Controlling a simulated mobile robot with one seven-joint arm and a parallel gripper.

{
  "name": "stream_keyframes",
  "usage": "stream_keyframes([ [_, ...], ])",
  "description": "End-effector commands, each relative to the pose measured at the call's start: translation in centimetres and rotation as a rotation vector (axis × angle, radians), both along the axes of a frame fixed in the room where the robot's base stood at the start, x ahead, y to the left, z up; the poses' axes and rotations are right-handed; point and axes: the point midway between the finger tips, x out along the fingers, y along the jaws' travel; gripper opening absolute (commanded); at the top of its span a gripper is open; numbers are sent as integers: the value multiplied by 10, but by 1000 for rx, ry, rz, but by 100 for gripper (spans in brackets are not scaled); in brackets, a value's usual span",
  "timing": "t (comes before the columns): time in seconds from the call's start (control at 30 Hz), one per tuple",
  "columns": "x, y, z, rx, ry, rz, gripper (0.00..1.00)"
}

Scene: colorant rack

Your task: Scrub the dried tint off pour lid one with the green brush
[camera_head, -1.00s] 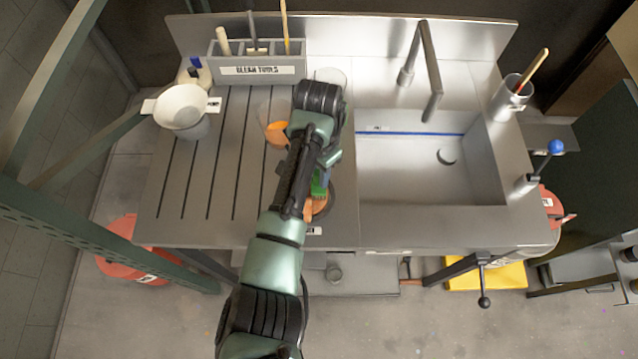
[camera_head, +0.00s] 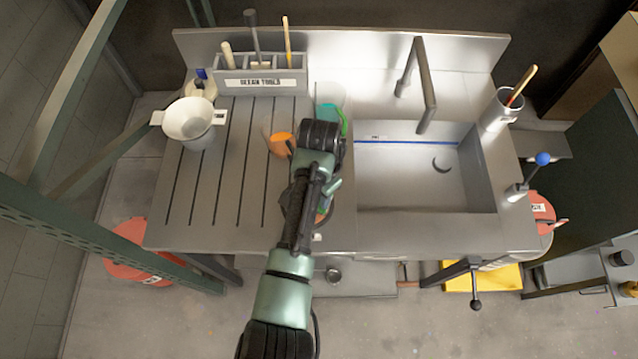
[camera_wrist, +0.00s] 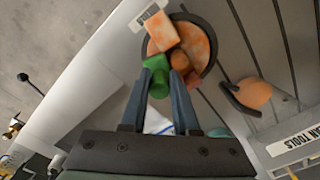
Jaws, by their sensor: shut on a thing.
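My gripper (camera_wrist: 169,100) is shut on the green brush (camera_wrist: 158,84), whose green body shows between and just beyond the fingertips in the wrist view. Just past it is the round pour lid (camera_wrist: 203,48), orange-tan and blotchy, inside a dark ring. A pale orange-and-white block (camera_wrist: 160,32) overlaps the lid's edge, and a brown knob (camera_wrist: 180,62) sits near the fingertips. I cannot tell whether the bristles touch the lid. In the head view my arm hides most of the brush and lid.
The sink (camera_head: 415,180) is on the right.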

Motion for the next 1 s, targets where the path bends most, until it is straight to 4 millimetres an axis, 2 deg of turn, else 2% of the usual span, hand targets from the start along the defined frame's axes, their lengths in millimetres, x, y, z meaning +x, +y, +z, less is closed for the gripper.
stream_keyframes([
  [0.03,-10,1,-8,4,35,5,0],
  [0.27,-10,2,-7,5,35,6,0],
  [0.83,-7,1,49,3,24,5,0],
  [1.0,-6,1,57,4,22,3,0],
])
